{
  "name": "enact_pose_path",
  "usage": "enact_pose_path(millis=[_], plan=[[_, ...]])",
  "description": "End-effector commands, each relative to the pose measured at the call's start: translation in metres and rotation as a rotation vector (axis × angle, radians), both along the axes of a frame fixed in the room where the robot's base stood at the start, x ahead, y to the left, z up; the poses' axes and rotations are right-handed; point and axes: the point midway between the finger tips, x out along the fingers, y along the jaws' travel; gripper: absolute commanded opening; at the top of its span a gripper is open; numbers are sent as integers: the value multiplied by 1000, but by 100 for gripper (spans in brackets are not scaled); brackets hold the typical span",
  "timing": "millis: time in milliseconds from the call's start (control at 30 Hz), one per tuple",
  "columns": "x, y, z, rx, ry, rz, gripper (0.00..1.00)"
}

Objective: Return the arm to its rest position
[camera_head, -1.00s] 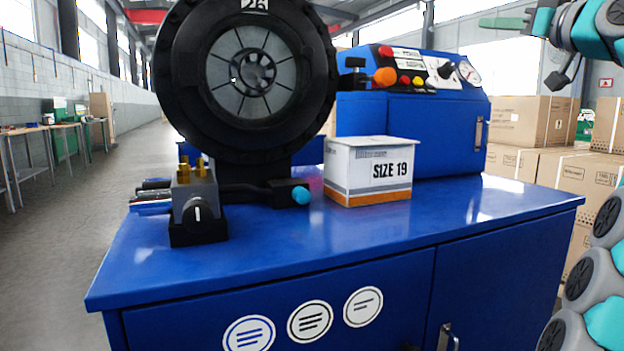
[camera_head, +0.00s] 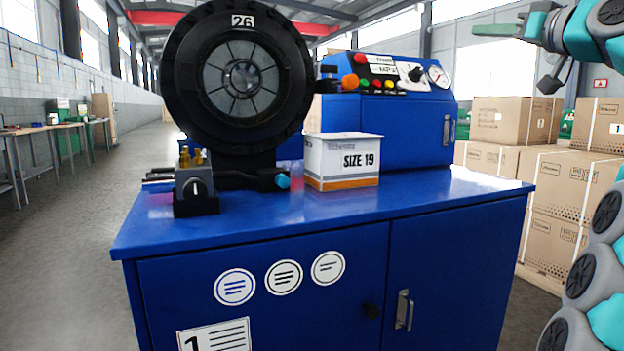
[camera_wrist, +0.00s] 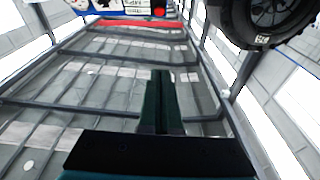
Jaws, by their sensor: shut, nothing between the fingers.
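My gripper (camera_head: 497,29) is at the upper right of the head view, raised above the level of the cabinet top and pointing left. Its green fingers are together with nothing between them. In the wrist view the shut fingers (camera_wrist: 162,103) stand up in the middle, with the roof beyond them. My arm is folded along the right edge of the head view, and its middle part is out of the picture. The gripper is clear of the blue crimper cabinet (camera_head: 270,225) and touches nothing that I can see.
The crimper's black ring head (camera_head: 175,90) stands on the cabinet, left of a white SIZE 19 box (camera_head: 341,158) and a blue control unit (camera_head: 405,125). Cardboard boxes (camera_head: 570,190) are stacked at the right. The floor (camera_head: 60,250) at the left is clear.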

Motion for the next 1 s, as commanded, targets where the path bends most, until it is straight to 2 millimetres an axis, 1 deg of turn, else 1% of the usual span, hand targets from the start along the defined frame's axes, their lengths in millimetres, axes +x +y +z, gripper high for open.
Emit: enact_pose_path(millis=[167,333,467,567,600,667,733,867,900,967,1000], plan=[[12,9,-13,37,67,20,0],[23,24,-31,73,154,41,0],[33,42,-56,107,258,64,0],[39,65,-85,130,366,83,0],[41,75,-99,137,412,91,0],[40,91,-119,143,480,99,0],[38,108,-146,146,562,106,0],[25,140,-196,138,708,112,0],[19,150,-213,132,756,113,0],[8,164,-238,120,824,112,0],[1,173,-255,112,869,109,0]])
